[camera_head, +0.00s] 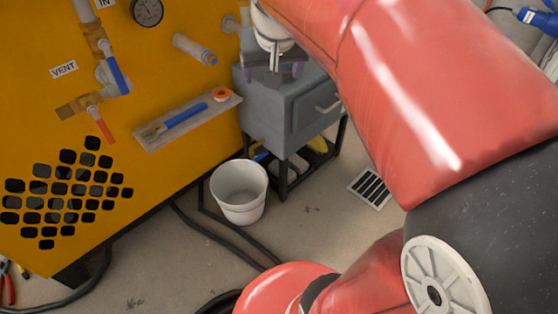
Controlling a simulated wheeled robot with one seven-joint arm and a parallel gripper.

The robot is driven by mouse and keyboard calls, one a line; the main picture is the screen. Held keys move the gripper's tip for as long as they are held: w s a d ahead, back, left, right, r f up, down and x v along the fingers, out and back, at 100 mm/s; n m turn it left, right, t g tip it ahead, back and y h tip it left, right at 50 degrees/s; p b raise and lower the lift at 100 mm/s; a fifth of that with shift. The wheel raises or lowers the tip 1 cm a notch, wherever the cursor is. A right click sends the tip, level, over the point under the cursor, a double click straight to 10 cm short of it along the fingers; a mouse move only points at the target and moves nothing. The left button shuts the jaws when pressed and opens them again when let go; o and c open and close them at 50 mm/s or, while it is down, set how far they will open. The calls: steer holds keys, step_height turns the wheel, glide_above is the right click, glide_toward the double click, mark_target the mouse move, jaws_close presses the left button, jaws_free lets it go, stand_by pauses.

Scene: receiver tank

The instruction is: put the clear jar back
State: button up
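A pale, see-through-looking cylinder with a small blue tip (195,48) juts out at a slant from the yellow panel. It may be the clear jar, but I cannot tell for sure. My gripper (272,72) is at the top centre, over the top of the grey cabinet (290,105) and right of this cylinder.
The yellow panel (150,190) carries valves, a gauge (147,11) and a small shelf (188,121) with a blue-handled tool and an orange roll. A white bucket (239,194) stands on the floor by the cabinet. Dark hoses and a floor drain (370,188) lie nearby.

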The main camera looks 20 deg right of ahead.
steer(key=s+a+f+n, duration=0.1)
steer(key=s+a+f, duration=0.2)
steer(key=s+f, duration=0.2)
steer(key=s+a+f+n+y, duration=0.1)
steer(key=s+a+f, duration=0.2)
steer(key=s, duration=0.8)
steer(key=shift+s+f+n+y, duration=0.3)
steer(key=shift+s+f+n, duration=0.1)
steer(key=shift+f, duration=0.55)
steer(key=shift+a, duration=0.1)
step_height(320, 180, up, 7)
steer(key=p, duration=0.7)
